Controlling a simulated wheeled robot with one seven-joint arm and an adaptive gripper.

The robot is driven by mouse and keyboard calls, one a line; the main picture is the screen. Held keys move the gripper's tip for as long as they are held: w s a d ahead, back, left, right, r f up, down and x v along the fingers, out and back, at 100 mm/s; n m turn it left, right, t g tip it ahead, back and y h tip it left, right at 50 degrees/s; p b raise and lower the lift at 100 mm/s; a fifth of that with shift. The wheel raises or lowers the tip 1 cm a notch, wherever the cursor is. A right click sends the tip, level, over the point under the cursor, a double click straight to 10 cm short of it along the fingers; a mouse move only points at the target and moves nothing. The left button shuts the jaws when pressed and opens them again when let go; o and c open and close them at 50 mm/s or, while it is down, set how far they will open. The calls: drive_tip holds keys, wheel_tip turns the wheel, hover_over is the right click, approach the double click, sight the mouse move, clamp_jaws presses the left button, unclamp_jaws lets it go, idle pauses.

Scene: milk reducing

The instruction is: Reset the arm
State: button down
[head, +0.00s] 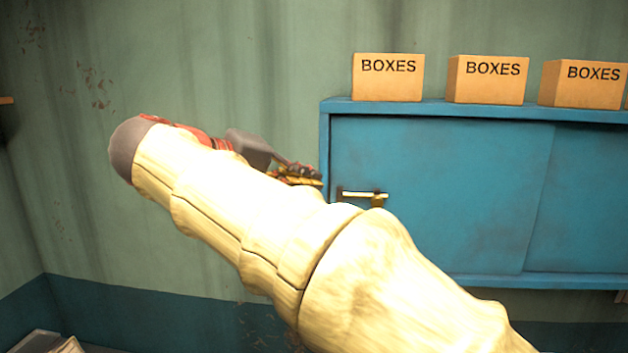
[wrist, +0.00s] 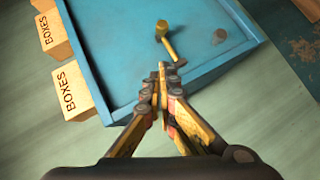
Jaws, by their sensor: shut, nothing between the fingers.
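A brass-coloured handle (wrist: 165,38) on the cabinet (wrist: 115,45) lies just beyond the fingertips in the wrist view. The handle also shows in the head view (head: 362,195), right of the gripper. I cannot tell how far apart the fingertips and handle are. My arm hides the lower left part of the cabinet.
Several cardboard boxes marked BOXES (head: 388,78) stand on top of the cabinet. The green wall (head: 230,60) left of the cabinet is bare apart from stains. Some pale flat items (head: 45,343) lie at the lower left.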

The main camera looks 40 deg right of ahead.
drive_tip(key=shift+w+a, duration=0.15)
idle(0.3)
